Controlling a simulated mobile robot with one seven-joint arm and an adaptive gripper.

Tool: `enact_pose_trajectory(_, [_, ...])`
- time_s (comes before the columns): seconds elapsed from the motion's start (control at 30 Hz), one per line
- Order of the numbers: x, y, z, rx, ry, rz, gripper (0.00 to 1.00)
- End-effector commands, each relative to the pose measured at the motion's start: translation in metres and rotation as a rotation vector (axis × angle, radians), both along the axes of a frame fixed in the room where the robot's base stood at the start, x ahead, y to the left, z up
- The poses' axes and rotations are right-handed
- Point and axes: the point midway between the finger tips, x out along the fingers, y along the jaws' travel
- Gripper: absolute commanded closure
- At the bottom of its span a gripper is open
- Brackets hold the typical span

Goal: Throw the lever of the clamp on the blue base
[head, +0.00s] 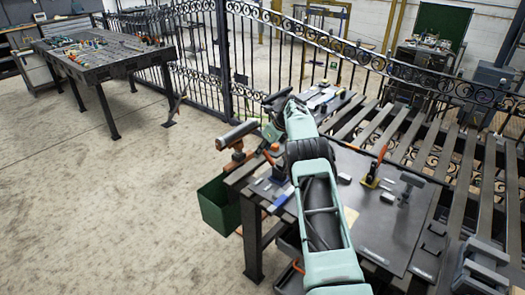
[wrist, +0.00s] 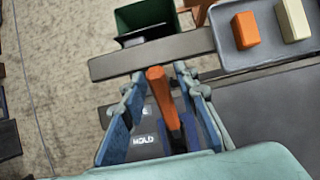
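In the wrist view my gripper (wrist: 159,80) is open, with one finger on each side of an orange lever (wrist: 162,97). Gaps show between the lever and both fingers, so it is not gripped. A blue base (wrist: 190,132) lies under the lever, partly hidden by the right finger. A grey plate marked HOLD (wrist: 144,140) is beside it. In the head view the orange lever (head: 272,158) and the blue base (head: 283,198) are at the bench's left end, partly hidden by my arm. A second clamp with an orange handle (head: 378,164) stands on a yellow base (head: 370,184) to the right.
In the wrist view a grey tray (wrist: 270,62) holds an orange block (wrist: 246,30) and a cream block (wrist: 294,19). An iron fence (head: 300,45) stands behind. Open floor lies left.

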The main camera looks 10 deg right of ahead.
Motion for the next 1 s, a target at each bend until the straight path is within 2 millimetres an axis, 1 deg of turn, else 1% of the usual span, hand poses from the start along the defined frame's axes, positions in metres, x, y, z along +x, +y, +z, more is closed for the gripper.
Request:
enact_pose_trajectory(0.27, [0.000, 0.000, 0.001, 0.000, -0.002, 0.000, 0.70])
enact_pose_trajectory(0.47, [-0.003, -0.004, 0.012, 0.000, -0.003, -0.001, 0.70])
enact_pose_trajectory(0.63, [-0.012, -0.009, 0.031, 0.000, -0.004, -0.001, 0.70])
enact_pose_trajectory(1.0, [-0.037, -0.027, 0.086, 0.000, -0.003, -0.001, 0.70])
